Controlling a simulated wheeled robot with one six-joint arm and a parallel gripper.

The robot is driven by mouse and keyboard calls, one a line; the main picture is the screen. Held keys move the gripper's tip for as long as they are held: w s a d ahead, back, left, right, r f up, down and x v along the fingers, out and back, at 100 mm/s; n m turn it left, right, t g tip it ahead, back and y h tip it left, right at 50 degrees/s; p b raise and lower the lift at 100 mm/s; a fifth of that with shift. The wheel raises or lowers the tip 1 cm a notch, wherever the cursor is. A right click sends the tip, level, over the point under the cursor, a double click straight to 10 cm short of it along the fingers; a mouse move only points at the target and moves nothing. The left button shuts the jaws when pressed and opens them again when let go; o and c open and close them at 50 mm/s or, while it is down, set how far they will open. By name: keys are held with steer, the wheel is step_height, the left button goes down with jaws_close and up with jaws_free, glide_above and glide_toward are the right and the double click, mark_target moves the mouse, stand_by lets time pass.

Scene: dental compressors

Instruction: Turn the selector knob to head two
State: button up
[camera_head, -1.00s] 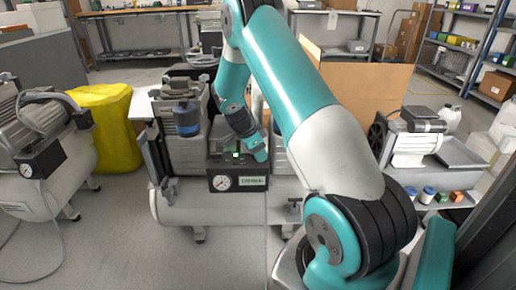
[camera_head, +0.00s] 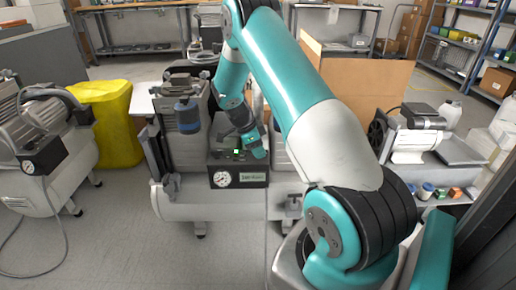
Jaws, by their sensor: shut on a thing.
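The compressor (camera_head: 228,203) in the middle has a dark control box on its tank, with a round white gauge (camera_head: 222,179) and a small pale green display (camera_head: 252,177) on its front. The display's text is too small to read surely. A lit green spot (camera_head: 236,152) shows on top of the box. My gripper (camera_head: 256,151) points down at the top right of the box, just right of that spot. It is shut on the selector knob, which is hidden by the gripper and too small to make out. The knob's pointing direction cannot be seen.
Another compressor (camera_head: 48,190) stands at the left, beside a yellow covered thing (camera_head: 106,125). A cardboard panel (camera_head: 358,93) stands behind my arm. A cart (camera_head: 440,150) with small jars and boxes is at the right. The floor in front is clear.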

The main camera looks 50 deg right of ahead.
steer(key=o, duration=0.9)
steer(key=shift+r, duration=0.1)
steer(key=p+v, duration=0.4)
steer(key=v, duration=1.3)
steer(key=shift+r+p, duration=0.2)
steer(key=shift+p, duration=0.1)
